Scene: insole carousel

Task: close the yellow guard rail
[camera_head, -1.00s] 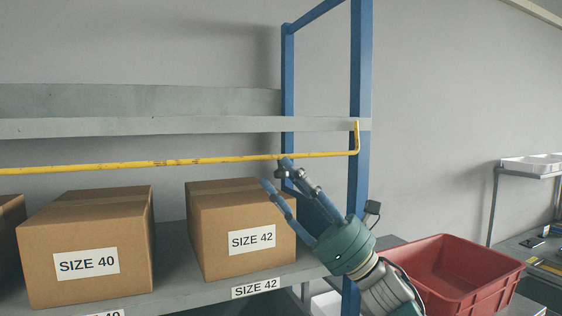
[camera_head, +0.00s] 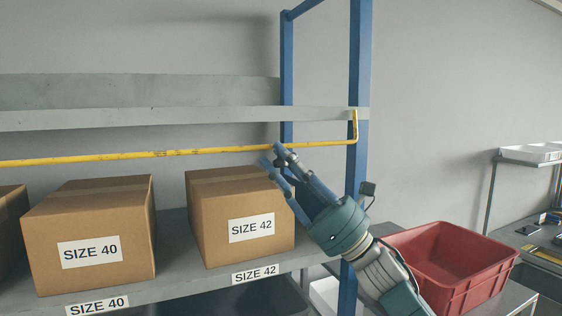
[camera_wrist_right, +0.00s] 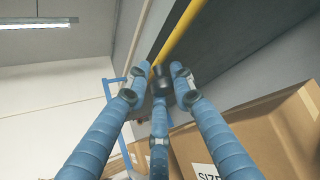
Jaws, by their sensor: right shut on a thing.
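The yellow guard rail (camera_head: 130,156) runs level across the front of the shelf, below the grey upper beam. Its right end bends up at the blue post. My right gripper (camera_head: 272,155) is at the rail, left of that bend and in front of the SIZE 42 box. Its fingers are shut on the rail. In the right wrist view, the rail (camera_wrist_right: 179,35) runs down between the fingertips (camera_wrist_right: 160,72), where a dark finger part hides the contact. My left gripper is not in view.
Cardboard boxes marked SIZE 40 (camera_head: 88,230) and SIZE 42 (camera_head: 240,222) stand on the shelf behind and below the rail. Blue upright posts (camera_head: 357,75) frame the shelf's right end. A red bin (camera_head: 455,275) stands at the lower right, near my right arm.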

